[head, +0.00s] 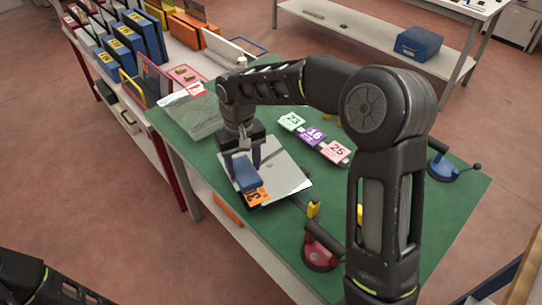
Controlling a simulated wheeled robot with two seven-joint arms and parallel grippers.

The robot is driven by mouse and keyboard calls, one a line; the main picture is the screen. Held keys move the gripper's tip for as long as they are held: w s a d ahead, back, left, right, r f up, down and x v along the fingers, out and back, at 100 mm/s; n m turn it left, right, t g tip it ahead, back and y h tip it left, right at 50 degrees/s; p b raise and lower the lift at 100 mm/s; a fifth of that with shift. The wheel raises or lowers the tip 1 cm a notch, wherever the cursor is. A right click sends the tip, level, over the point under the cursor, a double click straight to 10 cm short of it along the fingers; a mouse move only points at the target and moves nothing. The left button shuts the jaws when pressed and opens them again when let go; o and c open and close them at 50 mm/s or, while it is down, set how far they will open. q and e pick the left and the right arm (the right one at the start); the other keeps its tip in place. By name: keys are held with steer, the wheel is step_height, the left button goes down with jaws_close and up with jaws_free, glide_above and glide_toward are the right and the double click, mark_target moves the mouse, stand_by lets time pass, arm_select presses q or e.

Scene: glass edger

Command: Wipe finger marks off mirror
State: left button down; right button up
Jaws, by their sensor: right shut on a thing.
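The mirror (285,175), a pale grey sheet, lies flat on the green table top. An orange numbered tag (257,196) shows at its near edge. My right gripper (243,163) points down over the left part of the mirror. It is shut on a blue block-like pad (246,174). The pad is at or just above the mirror's surface; I cannot tell if it touches. I cannot make out finger marks on the mirror. Only dark parts of my left arm show at the bottom left, and its gripper is out of view.
A blue box (419,44) sits on a rear bench.

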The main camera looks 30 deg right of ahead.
steer(key=s+d+r+n+p, duration=0.1)
steer(key=d+n, duration=0.7)
steer(key=n, duration=0.4)
steer(key=shift+s+r, duration=0.25)
steer(key=shift+s, duration=0.05)
